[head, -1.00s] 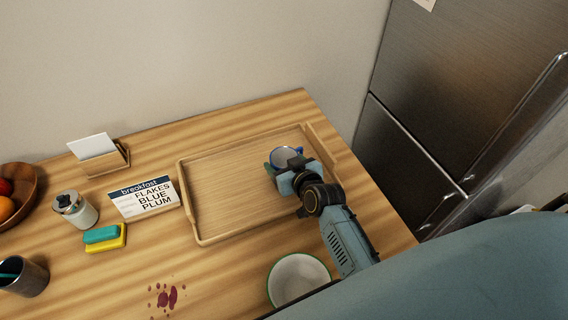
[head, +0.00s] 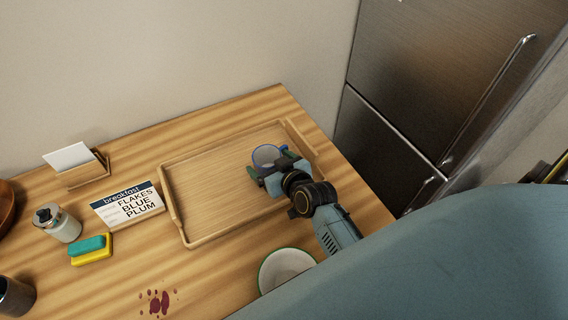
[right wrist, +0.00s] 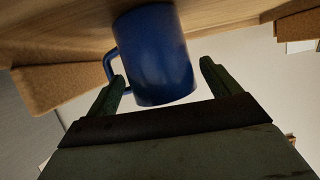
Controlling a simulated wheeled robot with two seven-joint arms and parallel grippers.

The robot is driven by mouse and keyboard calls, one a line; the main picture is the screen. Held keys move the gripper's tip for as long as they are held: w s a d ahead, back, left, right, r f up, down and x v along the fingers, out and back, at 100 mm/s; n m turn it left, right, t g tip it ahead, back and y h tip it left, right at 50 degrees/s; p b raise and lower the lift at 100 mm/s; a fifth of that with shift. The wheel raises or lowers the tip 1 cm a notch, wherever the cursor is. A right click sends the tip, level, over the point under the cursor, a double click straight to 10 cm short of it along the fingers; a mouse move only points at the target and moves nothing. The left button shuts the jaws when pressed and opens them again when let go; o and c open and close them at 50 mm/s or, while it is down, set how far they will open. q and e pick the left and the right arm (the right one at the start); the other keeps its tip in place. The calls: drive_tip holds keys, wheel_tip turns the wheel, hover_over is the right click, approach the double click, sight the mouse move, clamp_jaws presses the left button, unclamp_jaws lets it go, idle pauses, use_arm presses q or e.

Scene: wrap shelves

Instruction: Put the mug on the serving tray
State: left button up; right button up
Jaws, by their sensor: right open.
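The blue mug (head: 268,155) stands in the right part of the wooden serving tray (head: 172,212), on the tray's floor. My right gripper (head: 271,164) is open, with one finger on each side of the mug. In the right wrist view the mug (right wrist: 156,55) is seen upside down, with its base against the wood. Its handle is on the left, close to the left finger; I cannot tell whether they touch. There is a gap between the mug and the right finger. My left gripper is not in view.
A white bowl with a green rim (head: 287,268) stands in front of the tray, partly hidden by my arm. A breakfast card (head: 128,206), jar (head: 60,224), sponges (head: 91,249), card holder (head: 84,170) and dark cup (head: 14,297) are to the left. A red stain (head: 158,302) marks the counter.

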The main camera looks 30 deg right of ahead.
drive_tip(key=p+v, duration=0.1)
drive_tip(key=v, duration=0.8)
drive_tip(key=shift+s+r, duration=0.1)
drive_tip(key=shift+s, duration=0.05)
